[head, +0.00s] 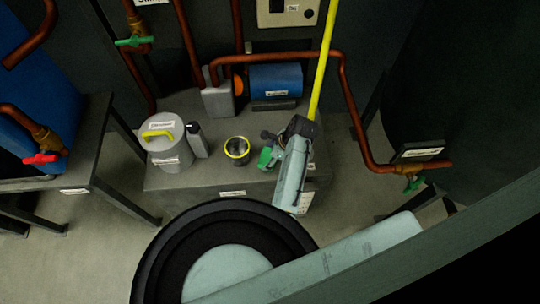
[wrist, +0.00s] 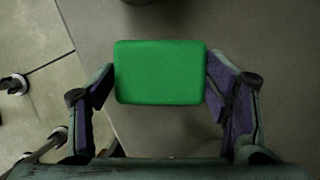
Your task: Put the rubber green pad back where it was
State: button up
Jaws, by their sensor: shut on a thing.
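The rubber green pad (wrist: 160,72) is a flat green block with rounded corners. It fills the upper middle of the wrist view, between the two fingers of my gripper (wrist: 160,88), which is shut on its left and right sides. In the head view the green pad (head: 266,158) shows partly at the tip of my gripper (head: 273,150), above the front right part of the grey block-shaped stand. My gripper hides part of the pad there. I cannot tell whether the pad touches the stand.
On the grey stand (head: 190,188) are a white canister (head: 168,150) with a yellow handle, a dark bottle (head: 196,140), a yellow-rimmed cup (head: 237,151) and a blue motor (head: 275,80).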

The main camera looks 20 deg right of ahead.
jog(key=o, duration=1)
jog(key=shift+r, duration=0.1)
jog(key=v, duration=1.2)
